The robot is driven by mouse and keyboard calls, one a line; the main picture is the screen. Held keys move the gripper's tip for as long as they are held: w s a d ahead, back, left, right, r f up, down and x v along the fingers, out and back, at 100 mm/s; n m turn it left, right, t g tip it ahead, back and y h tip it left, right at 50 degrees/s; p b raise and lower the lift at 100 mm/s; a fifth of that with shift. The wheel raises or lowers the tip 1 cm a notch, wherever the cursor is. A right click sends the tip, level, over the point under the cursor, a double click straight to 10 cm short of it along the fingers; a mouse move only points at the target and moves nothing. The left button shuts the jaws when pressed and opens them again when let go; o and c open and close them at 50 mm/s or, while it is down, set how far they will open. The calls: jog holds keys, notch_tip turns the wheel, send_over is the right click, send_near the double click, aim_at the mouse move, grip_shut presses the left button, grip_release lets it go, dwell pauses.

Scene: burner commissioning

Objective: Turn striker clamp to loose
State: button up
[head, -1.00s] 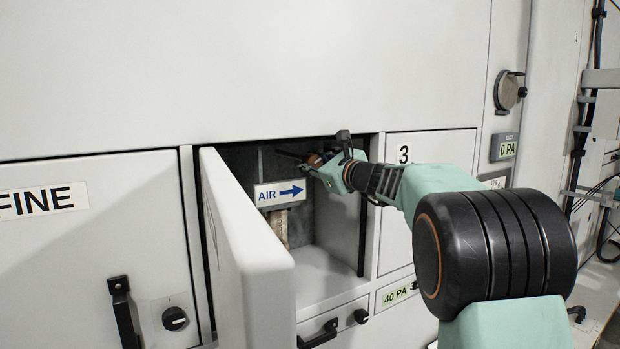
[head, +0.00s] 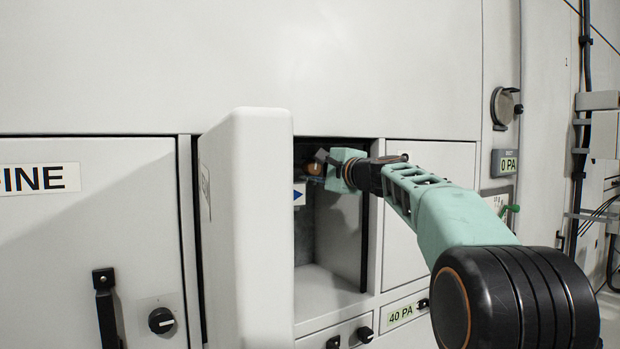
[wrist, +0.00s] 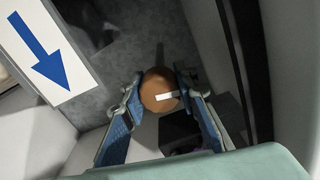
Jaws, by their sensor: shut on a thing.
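A round brown knob with a white pointer mark, which I take to be the striker clamp (wrist: 154,84), sits on the grey back wall of an open compartment (head: 328,288). In the wrist view its white mark points to the right. My gripper (wrist: 160,92) has its two blue-padded fingers on either side of the knob, shut on it. In the head view my gripper (head: 326,168) reaches into the upper part of the compartment, and only a little of the brown knob (head: 314,168) shows.
The compartment door (head: 262,220) stands open on the left, close to my gripper. A white label with a blue arrow (wrist: 45,45) is beside the knob, mostly hidden by the door in the head view. The right wall (head: 370,220) is close to my wrist.

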jog(key=shift+n+b, duration=0.5)
jog(key=shift+n, duration=0.5)
jog(key=o, duration=1.2)
jog(key=v, duration=1.2)
